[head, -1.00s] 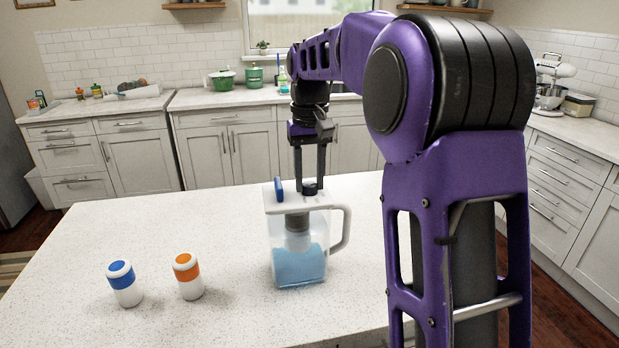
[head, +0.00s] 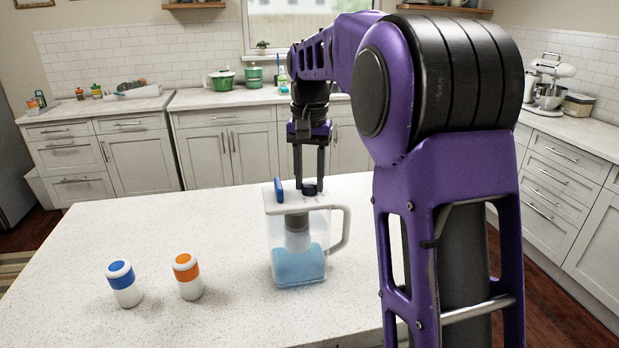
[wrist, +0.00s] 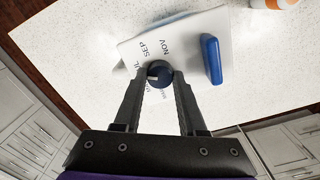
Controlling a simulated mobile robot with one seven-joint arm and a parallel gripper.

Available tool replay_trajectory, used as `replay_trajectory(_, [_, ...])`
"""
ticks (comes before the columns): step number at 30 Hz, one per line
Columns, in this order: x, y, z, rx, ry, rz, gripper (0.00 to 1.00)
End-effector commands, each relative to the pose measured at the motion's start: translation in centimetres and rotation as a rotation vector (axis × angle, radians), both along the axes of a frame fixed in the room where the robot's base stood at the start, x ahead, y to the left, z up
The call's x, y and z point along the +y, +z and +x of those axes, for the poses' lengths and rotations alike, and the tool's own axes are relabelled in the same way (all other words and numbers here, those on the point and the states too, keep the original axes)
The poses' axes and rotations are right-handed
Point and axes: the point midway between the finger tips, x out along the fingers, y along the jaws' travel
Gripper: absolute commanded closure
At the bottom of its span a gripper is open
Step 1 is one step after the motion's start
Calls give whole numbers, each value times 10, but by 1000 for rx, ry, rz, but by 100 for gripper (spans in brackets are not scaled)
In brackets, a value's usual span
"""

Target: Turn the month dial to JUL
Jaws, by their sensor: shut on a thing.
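A clear water-filter pitcher (head: 299,262) with a white lid, a white handle and blue water inside stands upright on the counter. A dark round month dial (wrist: 158,72) sits on the lid, with month labels around it. SEP and NOV read clearly in the wrist view; the other labels are partly hidden by the fingers. A light mark shows on the dial, but I cannot tell which month it points at. A blue tab (head: 278,190) stands up on the lid beside the dial. My gripper (head: 309,185) points down from above, its fingers shut on the dial.
A blue-banded white canister (head: 124,284) and an orange-banded white canister (head: 187,277) stand on the white speckled counter (head: 90,240) left of the pitcher. The counter around the pitcher is otherwise clear. Cabinets and a back counter lie behind.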

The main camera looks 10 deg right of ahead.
Motion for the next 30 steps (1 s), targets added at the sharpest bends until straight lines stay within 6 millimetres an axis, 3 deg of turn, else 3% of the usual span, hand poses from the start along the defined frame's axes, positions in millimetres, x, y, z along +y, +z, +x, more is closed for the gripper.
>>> replay_trajectory(7, [0, 0, 0, 0, 1, 0, 100])
replay_trajectory(8, [0, 0, 0, 0, 1, 0, 56])
replay_trajectory(12, [0, 0, 0, 0, 1, 0, 31])
replay_trajectory(13, [0, 0, 0, 0, 1, 0, 29])
replay_trajectory(23, [0, 3, 0, -1, 1, 0, 29])
replay_trajectory(30, [0, 39, 1, -5, 2, 0, 29])
